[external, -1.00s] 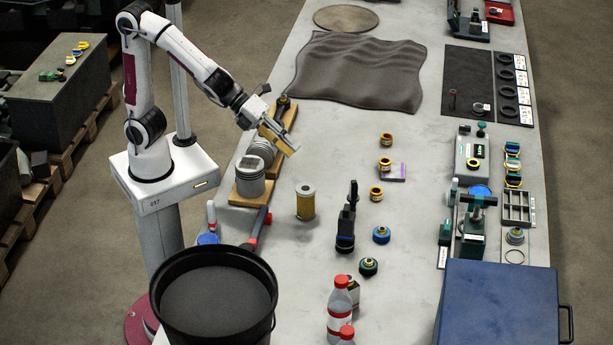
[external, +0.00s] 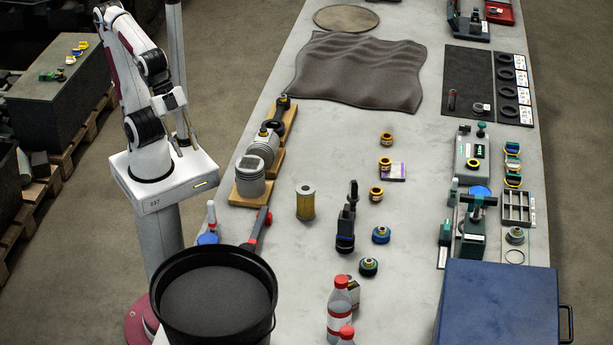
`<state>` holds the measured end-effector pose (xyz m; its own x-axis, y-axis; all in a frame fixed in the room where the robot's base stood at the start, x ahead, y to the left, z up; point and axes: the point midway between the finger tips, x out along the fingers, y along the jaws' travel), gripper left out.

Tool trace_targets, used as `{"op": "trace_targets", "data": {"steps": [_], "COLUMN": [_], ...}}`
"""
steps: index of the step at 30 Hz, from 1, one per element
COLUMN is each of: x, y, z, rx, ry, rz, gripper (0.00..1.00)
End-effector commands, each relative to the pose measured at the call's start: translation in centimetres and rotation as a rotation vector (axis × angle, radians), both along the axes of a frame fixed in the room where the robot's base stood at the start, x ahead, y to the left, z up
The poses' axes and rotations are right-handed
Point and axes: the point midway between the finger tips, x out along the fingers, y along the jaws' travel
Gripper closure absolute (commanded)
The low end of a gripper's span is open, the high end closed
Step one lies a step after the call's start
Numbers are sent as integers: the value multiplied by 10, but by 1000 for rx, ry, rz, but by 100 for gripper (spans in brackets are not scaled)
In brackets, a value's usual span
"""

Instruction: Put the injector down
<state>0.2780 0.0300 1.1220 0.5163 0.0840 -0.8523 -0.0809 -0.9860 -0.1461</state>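No part can be told for certain as the injector at this size. A black upright part (external: 346,222) stands mid-bench. A slim dark reddish part (external: 452,99) stands on the dark mat (external: 462,62) at the right. My arm is folded back over its own base, left of the bench.
Pistons on wooden boards (external: 250,190) line the bench's left edge, near a yellow filter (external: 305,202). A black bucket (external: 215,290) and bottles (external: 340,310) stand at the front. A blue case (external: 500,300) is front right. A grey cloth (external: 360,70) lies behind open bench surface.

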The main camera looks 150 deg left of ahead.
Motion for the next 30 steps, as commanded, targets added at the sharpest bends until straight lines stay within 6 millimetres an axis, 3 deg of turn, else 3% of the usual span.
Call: {"op": "trace_targets", "data": {"steps": [3, 8, 30], "x": [-21, -34, -35], "y": [-18, -29, -30], "z": [-4, -9, -9], "rx": [-85, -140, -146], "ry": [23, 45, 47], "rz": [46, 80, 85], "gripper": [72, 72, 72]}}
